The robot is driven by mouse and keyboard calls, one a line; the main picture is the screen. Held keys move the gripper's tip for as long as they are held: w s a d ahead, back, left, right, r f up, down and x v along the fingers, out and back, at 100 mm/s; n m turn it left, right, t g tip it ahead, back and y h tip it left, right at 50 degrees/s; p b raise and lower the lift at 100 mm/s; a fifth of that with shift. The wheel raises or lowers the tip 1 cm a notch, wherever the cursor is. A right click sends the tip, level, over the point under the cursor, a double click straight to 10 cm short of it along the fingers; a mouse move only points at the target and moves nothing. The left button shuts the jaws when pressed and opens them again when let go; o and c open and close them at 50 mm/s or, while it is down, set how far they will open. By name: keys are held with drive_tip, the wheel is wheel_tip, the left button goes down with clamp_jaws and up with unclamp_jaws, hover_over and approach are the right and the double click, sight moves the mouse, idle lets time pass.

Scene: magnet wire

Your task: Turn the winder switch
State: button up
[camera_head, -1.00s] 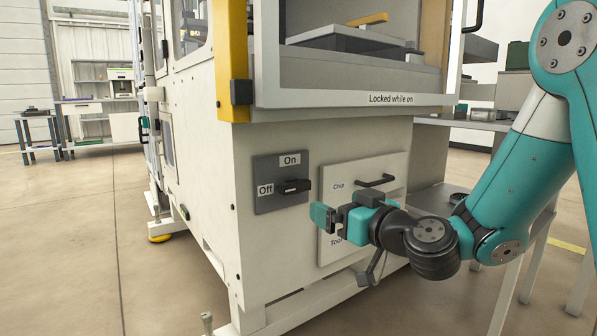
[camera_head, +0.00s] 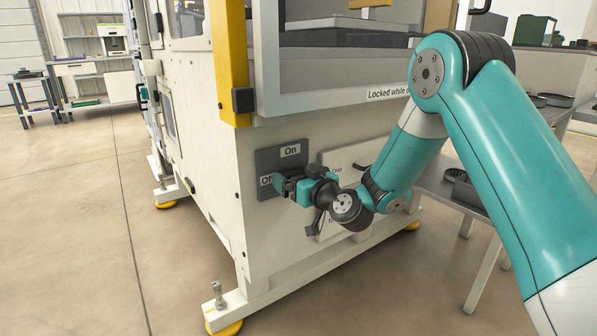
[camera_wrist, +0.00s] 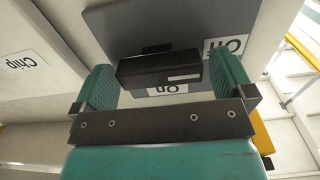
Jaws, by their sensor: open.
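The winder switch is a grey plate (camera_head: 268,158) on the cream machine's lower front, with an "On" label (camera_head: 290,150) at the top and an "Off" label at the left. In the head view my gripper (camera_head: 288,187) is in front of the plate and hides the switch handle and part of "Off". In the wrist view the plate (camera_wrist: 135,22) appears turned over. Its black handle (camera_wrist: 160,66) lies level, the white-marked end toward "Off" (camera_wrist: 226,46). Contact does not show.
A panel (camera_head: 345,160) with a "Chip" label (camera_wrist: 20,62) is beside the switch, partly hidden by my arm. A window door (camera_head: 330,105) marked "Locked while on" is above. A side table (camera_head: 455,190) stands at right. Open floor (camera_head: 80,220) lies at left.

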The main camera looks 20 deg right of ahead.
drive_tip(key=c, duration=0.8)
drive_tip(key=shift+m, duration=0.3)
drive_tip(key=m, duration=0.3)
drive_tip(key=shift+d+m, duration=0.1)
drive_tip(key=shift+m, duration=0.2)
drive_tip(key=m+p, duration=0.1)
drive_tip(key=m, duration=0.3)
drive_tip(key=shift+m, duration=0.3)
drive_tip(key=m+p, duration=0.2)
drive_tip(key=m, duration=0.2)
drive_tip(key=shift+d+m, duration=0.1)
drive_tip(key=shift+m, duration=0.2)
drive_tip(key=shift+f+m+p, duration=0.1)
drive_tip(key=shift+m+p, duration=0.75)
drive_tip(key=shift+m, duration=1.35)
